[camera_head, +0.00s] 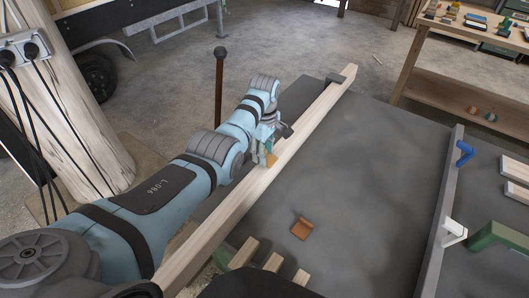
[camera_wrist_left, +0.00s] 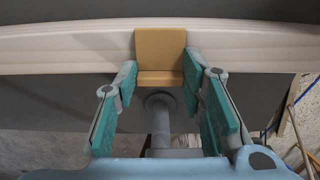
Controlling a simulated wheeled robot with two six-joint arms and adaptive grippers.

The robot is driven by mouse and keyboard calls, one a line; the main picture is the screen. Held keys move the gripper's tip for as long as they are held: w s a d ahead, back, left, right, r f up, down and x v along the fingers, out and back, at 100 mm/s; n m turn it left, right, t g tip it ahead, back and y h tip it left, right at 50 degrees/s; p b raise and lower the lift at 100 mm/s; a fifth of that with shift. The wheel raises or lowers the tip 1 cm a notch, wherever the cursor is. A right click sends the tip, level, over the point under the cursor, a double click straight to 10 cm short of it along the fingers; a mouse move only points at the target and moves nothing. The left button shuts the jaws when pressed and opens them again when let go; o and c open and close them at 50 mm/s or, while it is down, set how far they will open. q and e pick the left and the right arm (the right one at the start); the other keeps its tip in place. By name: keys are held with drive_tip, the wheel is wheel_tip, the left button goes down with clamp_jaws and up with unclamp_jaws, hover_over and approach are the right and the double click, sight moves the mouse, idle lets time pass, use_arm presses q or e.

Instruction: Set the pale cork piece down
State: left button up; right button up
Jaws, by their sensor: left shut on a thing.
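The pale cork piece (camera_wrist_left: 160,50) is a tan, L-shaped block between the fingertips of my left gripper (camera_wrist_left: 160,78) in the wrist view. The gripper's teal pads are closed on its sides. It overlaps the long pale wooden beam (camera_wrist_left: 60,48); I cannot tell whether it touches it. In the head view my left gripper (camera_head: 268,150) is above the beam (camera_head: 315,112), and a small part of the cork piece (camera_head: 271,160) shows below the fingers. My right gripper is not in view.
A darker orange-brown piece (camera_head: 302,229) lies on the grey table (camera_head: 370,180). Several wooden block ends (camera_head: 243,253) stand at the near edge. A grey rail (camera_head: 445,205) with a blue clip (camera_head: 465,153) and a white clip (camera_head: 454,232) is at the right. The table's middle is clear.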

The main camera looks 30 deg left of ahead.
use_arm(q)
drive_tip(key=o, duration=0.3)
drive_tip(key=shift+s+f, duration=0.1)
drive_tip(key=o, duration=0.4)
drive_tip(key=shift+o, duration=0.2)
wheel_tip(320, 180, up, 12)
drive_tip(key=p, duration=0.2)
drive_tip(key=shift+r, duration=0.2)
